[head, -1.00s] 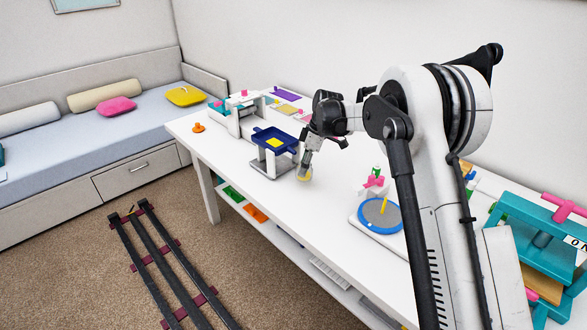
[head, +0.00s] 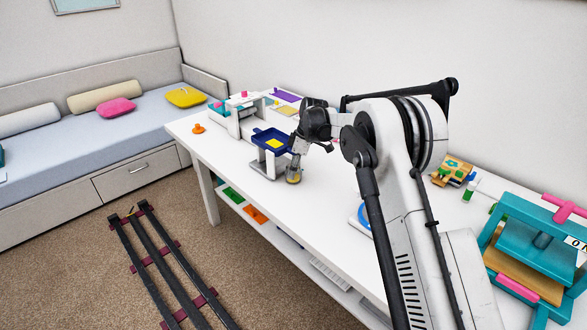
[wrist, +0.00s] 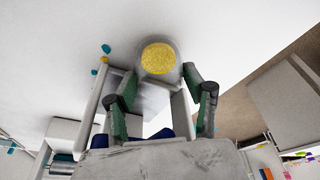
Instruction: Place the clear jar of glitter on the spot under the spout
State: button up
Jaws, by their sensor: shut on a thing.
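The clear jar of yellow glitter (head: 293,178) is between the fingers of my gripper (head: 295,164), low over the white table. The wrist view shows the jar's round yellow glitter (wrist: 158,58) between the two green-padded fingers (wrist: 161,76). I cannot tell whether the jar touches the table. The jar is just right of the blue tray (head: 259,136), which holds a yellow patch and is raised on a grey stand (head: 259,168). A spout and the spot under it are not clearly visible.
The white table (head: 325,205) has free room in front and right of the jar. A white unit with pink knobs (head: 240,118) stands behind the tray. An orange knob (head: 198,128) is at the far left. A teal press (head: 540,245) stands at the near right.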

jog(key=o, duration=0.9)
jog(key=shift+f, duration=0.1)
jog(key=shift+r, duration=0.25)
jog(key=d, duration=0.4)
jog(key=s+d, duration=0.1)
jog(key=d, duration=0.3)
jog(key=d+r, duration=0.1)
jog(key=d, duration=0.3)
jog(key=shift+s+d, duration=0.15)
jog(key=shift+s, duration=0.05)
